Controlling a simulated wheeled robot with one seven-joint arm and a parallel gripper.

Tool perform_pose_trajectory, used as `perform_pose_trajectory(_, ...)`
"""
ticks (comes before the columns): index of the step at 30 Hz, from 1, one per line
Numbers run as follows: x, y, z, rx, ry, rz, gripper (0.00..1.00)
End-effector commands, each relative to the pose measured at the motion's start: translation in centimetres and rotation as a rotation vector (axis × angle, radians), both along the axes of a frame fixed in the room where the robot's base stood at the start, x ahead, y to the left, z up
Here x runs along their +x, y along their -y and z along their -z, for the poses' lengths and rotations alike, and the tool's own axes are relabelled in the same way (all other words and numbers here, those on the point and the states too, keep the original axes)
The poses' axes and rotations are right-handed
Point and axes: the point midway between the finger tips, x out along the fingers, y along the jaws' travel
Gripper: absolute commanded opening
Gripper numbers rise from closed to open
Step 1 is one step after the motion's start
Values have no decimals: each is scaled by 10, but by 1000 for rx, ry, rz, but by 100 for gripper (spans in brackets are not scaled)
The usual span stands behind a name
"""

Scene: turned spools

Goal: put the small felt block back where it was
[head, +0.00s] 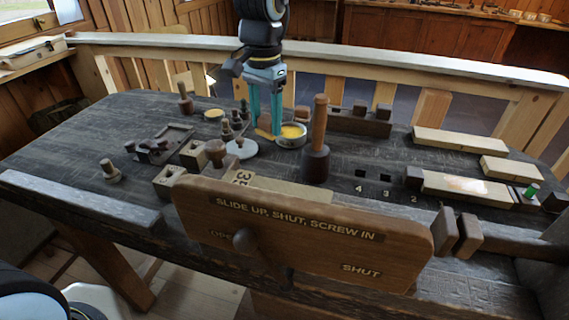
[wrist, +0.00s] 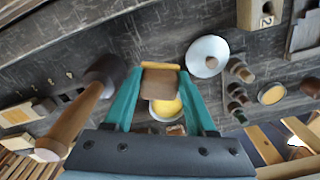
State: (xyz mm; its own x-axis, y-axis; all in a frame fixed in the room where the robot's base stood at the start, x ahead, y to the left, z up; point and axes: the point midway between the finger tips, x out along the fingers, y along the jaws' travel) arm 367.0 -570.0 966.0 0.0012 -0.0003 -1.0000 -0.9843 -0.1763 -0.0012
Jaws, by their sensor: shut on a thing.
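My gripper (head: 265,130) reaches down over the dark workbench (head: 80,135), its teal fingers shut on a small block. In the wrist view my gripper (wrist: 160,74) has the block (wrist: 160,80) between its fingertips; it shows a brown face and a yellow strip along one edge, which looks like felt. In the head view the fingers largely hide the block, and only a yellowish edge (head: 264,134) shows. A round tin (head: 292,141) with yellow contents stands just right of the fingers. In the wrist view the tin (wrist: 165,108) lies partly behind the block. I cannot tell the block's height above the bench.
A wooden mallet (head: 317,160) stands upright right of the tin. A white disc (head: 241,148) and several small spools (head: 227,130) lie to the left. A wooden sign board (head: 300,225) stands along the front. Pale planks (head: 465,187) lie at the right.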

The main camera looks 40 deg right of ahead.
Motion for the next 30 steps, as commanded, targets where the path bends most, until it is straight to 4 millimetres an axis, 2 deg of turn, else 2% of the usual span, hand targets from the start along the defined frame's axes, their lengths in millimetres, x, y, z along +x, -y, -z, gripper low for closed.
perform_pose_trajectory(6,0,-1,40,5,-3,-1,0)
perform_pose_trajectory(14,0,-1,62,3,-2,0,0)
perform_pose_trajectory(19,-1,-1,86,4,-3,1,0)
perform_pose_trajectory(30,0,0,94,1,0,-1,0)
